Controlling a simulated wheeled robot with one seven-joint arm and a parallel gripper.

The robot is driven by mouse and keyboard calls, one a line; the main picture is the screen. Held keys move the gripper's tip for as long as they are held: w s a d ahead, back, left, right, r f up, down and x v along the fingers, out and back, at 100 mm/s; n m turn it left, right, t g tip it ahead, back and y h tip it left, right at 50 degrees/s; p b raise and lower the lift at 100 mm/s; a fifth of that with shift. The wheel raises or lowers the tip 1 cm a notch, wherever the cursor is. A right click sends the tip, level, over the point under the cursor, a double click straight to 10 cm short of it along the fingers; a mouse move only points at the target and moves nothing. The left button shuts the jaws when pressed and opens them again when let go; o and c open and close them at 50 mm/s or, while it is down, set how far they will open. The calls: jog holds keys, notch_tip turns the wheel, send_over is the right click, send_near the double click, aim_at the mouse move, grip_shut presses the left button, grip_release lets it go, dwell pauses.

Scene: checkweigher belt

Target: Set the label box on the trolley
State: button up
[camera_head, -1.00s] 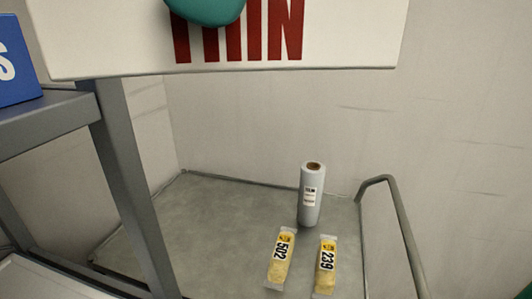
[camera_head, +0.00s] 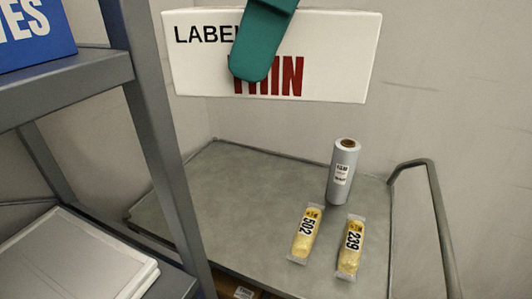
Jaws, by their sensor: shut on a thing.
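The label box (camera_head: 340,45) is white, with black "LABE..." and red "THIN" lettering, part of it hidden behind my gripper. My gripper (camera_head: 255,68) shows as a teal finger across the front of the box; it is shut on the box and holds it in the air. The trolley (camera_head: 245,200) has a grey top with a bent tube handle at its right. The box appears above the far part of the trolley top; its exact height over it I cannot tell.
A grey roll (camera_head: 342,175) stands upright on the trolley. Yellow packs marked 502 (camera_head: 305,235) and 239 (camera_head: 350,248) lie in front of it. A grey rack (camera_head: 160,130) with a blue box (camera_head: 35,30) stands at left. The trolley top's left part is clear.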

jog(key=w+a+f+m, duration=0.1)
jog(key=w+a+f, duration=0.2)
jog(key=w+f, duration=0.65)
jog(key=w+a+f+m, duration=0.1)
jog(key=w+a+f, duration=0.15)
jog(key=f, duration=0.75)
jog(key=w+a+f+m+t, duration=0.1)
jog(key=w+a+f, duration=0.15)
jog(key=f, duration=0.75)
jog(key=w+a+f, duration=0.2)
jog(key=a+f, duration=0.2)
jog(key=f, duration=0.5)
jog(key=w+d+f, duration=0.8)
jog(key=shift+w, duration=0.2)
jog(key=shift+f, duration=2)
jog(key=shift+f, duration=0.1)
jog(key=o, duration=1.3)
